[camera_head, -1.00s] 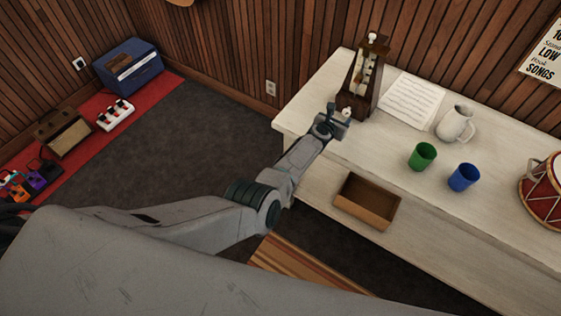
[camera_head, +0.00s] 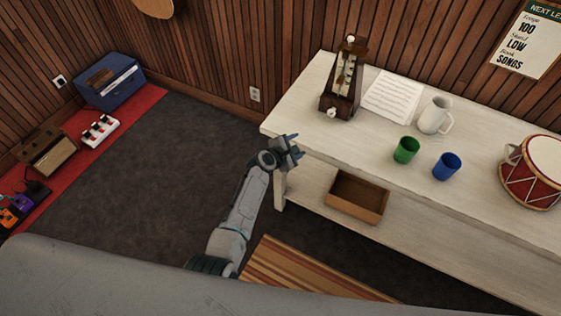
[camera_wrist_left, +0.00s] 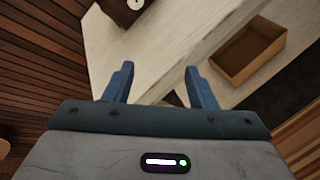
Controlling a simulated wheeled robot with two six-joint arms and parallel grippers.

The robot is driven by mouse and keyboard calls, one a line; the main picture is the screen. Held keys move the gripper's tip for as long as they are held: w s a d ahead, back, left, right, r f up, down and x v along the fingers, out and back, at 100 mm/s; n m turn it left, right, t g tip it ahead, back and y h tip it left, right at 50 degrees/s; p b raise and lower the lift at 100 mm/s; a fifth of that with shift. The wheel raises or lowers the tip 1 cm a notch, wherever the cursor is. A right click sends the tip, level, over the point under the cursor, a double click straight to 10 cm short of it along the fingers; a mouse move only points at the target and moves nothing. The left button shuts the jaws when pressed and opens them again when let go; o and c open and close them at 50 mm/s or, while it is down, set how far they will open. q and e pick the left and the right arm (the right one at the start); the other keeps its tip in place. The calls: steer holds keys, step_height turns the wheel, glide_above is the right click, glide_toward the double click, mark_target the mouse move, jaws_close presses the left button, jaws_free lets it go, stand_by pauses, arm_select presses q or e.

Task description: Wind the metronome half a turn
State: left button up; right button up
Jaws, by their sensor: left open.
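The metronome (camera_head: 344,80) is a dark wooden pyramid standing upright at the back left of the white table. A pale winding knob (camera_head: 332,113) shows low on its front. In the left wrist view the metronome's base (camera_wrist_left: 122,10) and the knob (camera_wrist_left: 136,4) are cut off by the top edge. My left gripper (camera_head: 296,144) is open and empty, off the table's left front corner, apart from the metronome. Its two blue fingers (camera_wrist_left: 158,82) stand apart in the wrist view. My right gripper is not in view.
On the table (camera_head: 300,105) are sheet music (camera_head: 393,97), a white pitcher (camera_head: 433,116), a green cup (camera_head: 406,150), a blue cup (camera_head: 446,167) and a drum (camera_head: 535,172). An open wooden box (camera_head: 357,197) sits on the lower shelf. The tabletop in front of the metronome is clear.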

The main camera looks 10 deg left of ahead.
arm_select(q)
steer(key=s+a+m+g, duration=0.1)
steer(key=s+a+m, duration=0.3)
steer(key=s+m, duration=0.1)
steer(key=shift+s+f, duration=0.35)
steer(key=shift+s, duration=0.55)
